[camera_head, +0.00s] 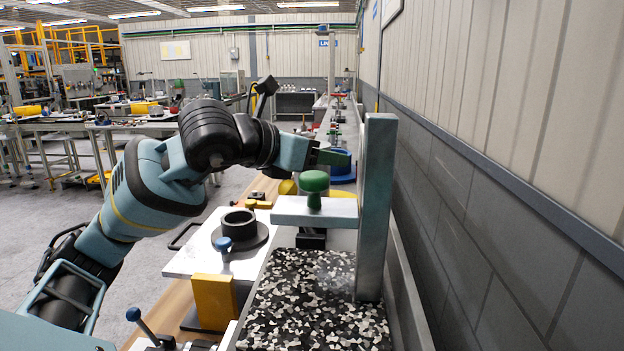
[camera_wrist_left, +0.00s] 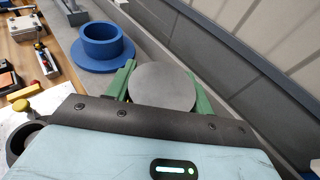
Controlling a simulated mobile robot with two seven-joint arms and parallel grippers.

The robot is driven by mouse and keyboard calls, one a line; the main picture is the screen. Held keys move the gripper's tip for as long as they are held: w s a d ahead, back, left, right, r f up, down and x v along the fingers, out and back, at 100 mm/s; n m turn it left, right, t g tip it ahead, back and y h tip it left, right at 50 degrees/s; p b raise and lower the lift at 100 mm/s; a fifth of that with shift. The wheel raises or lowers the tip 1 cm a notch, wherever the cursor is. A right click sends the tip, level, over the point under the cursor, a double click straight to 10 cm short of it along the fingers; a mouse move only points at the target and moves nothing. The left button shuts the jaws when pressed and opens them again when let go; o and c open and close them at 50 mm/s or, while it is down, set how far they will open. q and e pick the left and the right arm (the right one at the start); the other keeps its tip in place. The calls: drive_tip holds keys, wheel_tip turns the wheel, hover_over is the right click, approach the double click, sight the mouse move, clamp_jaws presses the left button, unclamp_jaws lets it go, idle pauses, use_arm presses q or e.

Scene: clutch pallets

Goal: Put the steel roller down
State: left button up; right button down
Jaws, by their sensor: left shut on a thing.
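My left gripper (camera_head: 335,157) reaches in from the left, its green fingers partly behind a tall grey post. In the left wrist view the same gripper (camera_wrist_left: 160,90) is shut on the steel roller (camera_wrist_left: 162,86), whose round grey end face shows between the green fingers. In the head view I cannot make out the roller; the post probably covers it. Whether the roller touches anything below cannot be told. My right gripper is not in view.
The tall post (camera_head: 377,210) stands close in front, beside a green knob (camera_head: 314,181). A blue flanged ring (camera_wrist_left: 104,43) lies near the gripper. A black flanged ring (camera_head: 240,226), a yellow block (camera_head: 213,302) and a speckled surface (camera_head: 315,305) are nearer. A panelled wall (camera_head: 520,130) bounds the right.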

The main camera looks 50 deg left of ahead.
use_arm(q)
drive_tip(key=shift+c, duration=0.2)
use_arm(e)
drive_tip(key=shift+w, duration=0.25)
